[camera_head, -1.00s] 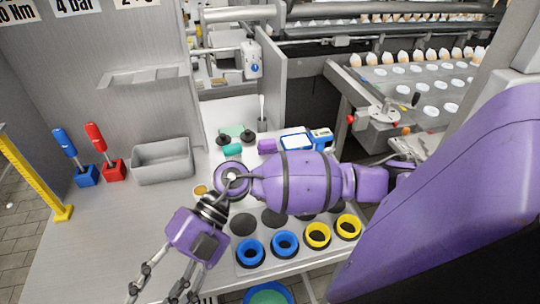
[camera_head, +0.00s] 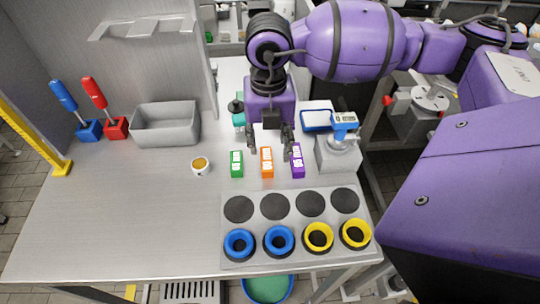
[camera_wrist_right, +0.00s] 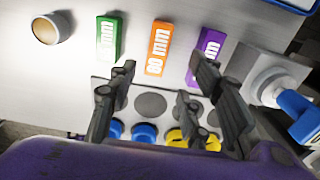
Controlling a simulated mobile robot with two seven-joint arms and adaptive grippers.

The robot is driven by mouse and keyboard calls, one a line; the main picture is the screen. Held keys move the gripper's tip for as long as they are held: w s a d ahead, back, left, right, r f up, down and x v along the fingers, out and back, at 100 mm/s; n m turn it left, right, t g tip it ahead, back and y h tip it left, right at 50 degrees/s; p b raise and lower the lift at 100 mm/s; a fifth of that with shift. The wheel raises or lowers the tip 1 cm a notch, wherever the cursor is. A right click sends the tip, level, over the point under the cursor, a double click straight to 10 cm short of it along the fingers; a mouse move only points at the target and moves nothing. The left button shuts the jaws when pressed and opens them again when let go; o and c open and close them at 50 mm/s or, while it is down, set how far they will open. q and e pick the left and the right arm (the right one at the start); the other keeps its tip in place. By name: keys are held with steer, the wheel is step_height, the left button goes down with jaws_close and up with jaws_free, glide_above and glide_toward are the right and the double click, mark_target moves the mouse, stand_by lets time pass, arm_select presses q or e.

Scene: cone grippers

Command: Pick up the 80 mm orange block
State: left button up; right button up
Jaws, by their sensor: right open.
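The orange block (camera_head: 267,162) lies on the metal table between a green block (camera_head: 236,163) and a purple block (camera_head: 298,161). In the right wrist view the orange block (camera_wrist_right: 158,48) shows its "80 mm" label. My right gripper (camera_head: 270,146) is open and empty, just behind and above the row of blocks. In the right wrist view its fingers (camera_wrist_right: 165,85) are spread, with the orange block in the gap between them, beyond the fingertips. I see no contact with the block. My left gripper is not in view.
A tray with dark round pads and blue and yellow rings (camera_head: 278,241) lies in front of the blocks. A small cup (camera_head: 200,166) stands left. A grey bin (camera_head: 166,124) is at the back left.

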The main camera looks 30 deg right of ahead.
mark_target(267, 160)
steer(key=f, duration=0.5)
steer(key=shift+w+a+f, duration=0.1)
steer(key=shift+w+f, duration=0.25)
steer(key=shift+w, duration=0.05)
jaws_close()
